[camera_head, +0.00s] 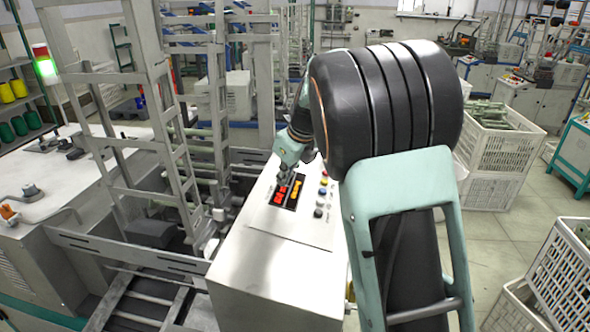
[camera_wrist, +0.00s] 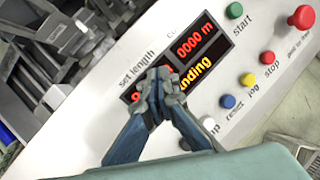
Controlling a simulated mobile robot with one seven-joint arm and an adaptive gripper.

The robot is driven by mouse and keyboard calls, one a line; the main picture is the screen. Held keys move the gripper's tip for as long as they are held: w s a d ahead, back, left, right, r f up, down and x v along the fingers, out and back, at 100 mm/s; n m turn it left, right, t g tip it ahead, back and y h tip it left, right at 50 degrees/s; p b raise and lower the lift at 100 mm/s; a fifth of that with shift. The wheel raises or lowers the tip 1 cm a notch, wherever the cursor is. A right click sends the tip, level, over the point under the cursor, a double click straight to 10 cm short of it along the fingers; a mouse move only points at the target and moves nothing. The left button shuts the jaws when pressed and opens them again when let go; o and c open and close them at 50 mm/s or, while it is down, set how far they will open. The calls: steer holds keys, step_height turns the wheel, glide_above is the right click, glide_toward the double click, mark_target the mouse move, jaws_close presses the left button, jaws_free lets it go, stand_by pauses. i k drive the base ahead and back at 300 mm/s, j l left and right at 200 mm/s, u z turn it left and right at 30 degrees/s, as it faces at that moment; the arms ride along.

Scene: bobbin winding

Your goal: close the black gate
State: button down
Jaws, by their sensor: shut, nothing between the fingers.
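My gripper (camera_head: 287,174) is over the control panel of the silver cabinet (camera_head: 270,275). In the wrist view my gripper (camera_wrist: 158,88) has its fingertips together and empty, in front of the lit display (camera_wrist: 195,55). They hide part of its lower left corner; whether they touch the panel I cannot tell. No black gate can be made out with certainty. A dark block (camera_head: 152,233) sits low between the grey metal frames left of the cabinet. Dark metal parts (camera_wrist: 88,35) show at the upper left of the wrist view.
A tall grey frame (camera_head: 170,110) stands left of the cabinet. White crates (camera_head: 500,150) stand at right, with clear floor (camera_head: 500,240) before them.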

mark_target(234, 186)
steer(key=l+u, duration=0.3)
steer(key=l, duration=0.4)
steer(key=l+u, duration=0.35)
steer(key=l, duration=0.4)
steer(key=i+l+u, duration=0.2)
steer(key=l, duration=0.15)
steer(key=i+l+u, duration=0.15)
steer(key=l, duration=0.25)
steer(key=i+l+u, duration=0.5)
